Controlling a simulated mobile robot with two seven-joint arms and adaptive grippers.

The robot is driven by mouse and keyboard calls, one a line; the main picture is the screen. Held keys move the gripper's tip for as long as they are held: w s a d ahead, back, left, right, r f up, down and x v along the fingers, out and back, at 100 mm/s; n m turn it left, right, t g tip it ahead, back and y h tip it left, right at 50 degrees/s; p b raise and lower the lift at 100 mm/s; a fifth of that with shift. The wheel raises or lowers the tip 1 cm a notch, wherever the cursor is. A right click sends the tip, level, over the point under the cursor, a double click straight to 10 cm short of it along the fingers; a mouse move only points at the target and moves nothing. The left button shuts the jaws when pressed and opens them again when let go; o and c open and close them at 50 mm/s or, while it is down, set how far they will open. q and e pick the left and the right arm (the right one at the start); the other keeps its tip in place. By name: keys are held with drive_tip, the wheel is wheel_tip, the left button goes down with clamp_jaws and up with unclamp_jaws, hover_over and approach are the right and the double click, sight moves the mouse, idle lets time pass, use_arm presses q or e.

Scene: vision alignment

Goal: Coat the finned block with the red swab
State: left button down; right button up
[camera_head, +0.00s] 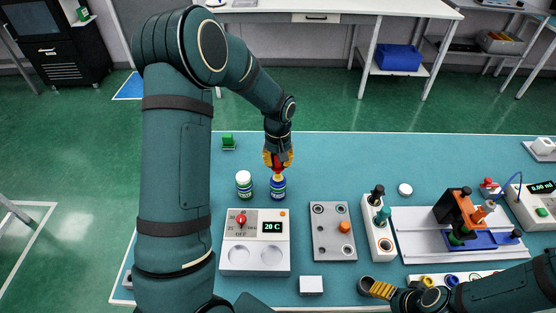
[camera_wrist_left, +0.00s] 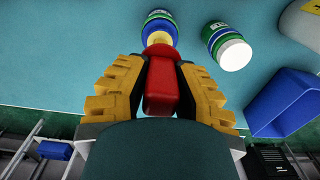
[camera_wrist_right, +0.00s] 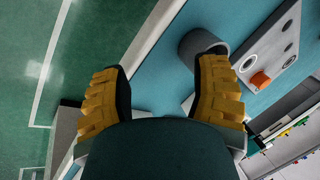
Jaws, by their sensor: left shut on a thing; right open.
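My left gripper (camera_head: 278,160) is shut on the red swab (camera_head: 278,166), gripping its red handle, which also shows in the left wrist view (camera_wrist_left: 161,85). The swab points down, and its pale yellow lower end (camera_wrist_left: 158,38) meets the top of a blue-and-green-labelled jar (camera_head: 278,187). Whether its tip is inside the jar is hidden. My right gripper (camera_wrist_right: 165,95) is open and empty at the table's near edge, beside a grey cup (camera_wrist_right: 203,45). I cannot tell for sure which object is the finned block.
A white-capped jar (camera_head: 244,184) stands left of the swab's jar, with a small green item (camera_head: 228,142) behind it. A heater unit (camera_head: 255,259), a grey plate with holes (camera_head: 333,246), a white tool rack (camera_head: 379,246) and an orange-black fixture (camera_head: 459,215) stand along the table.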

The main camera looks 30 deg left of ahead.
use_arm(q)
drive_tip(key=shift+r+p, duration=1.9)
drive_tip(key=shift+r, duration=1.3)
use_arm(e)
drive_tip(key=shift+r, duration=2.05)
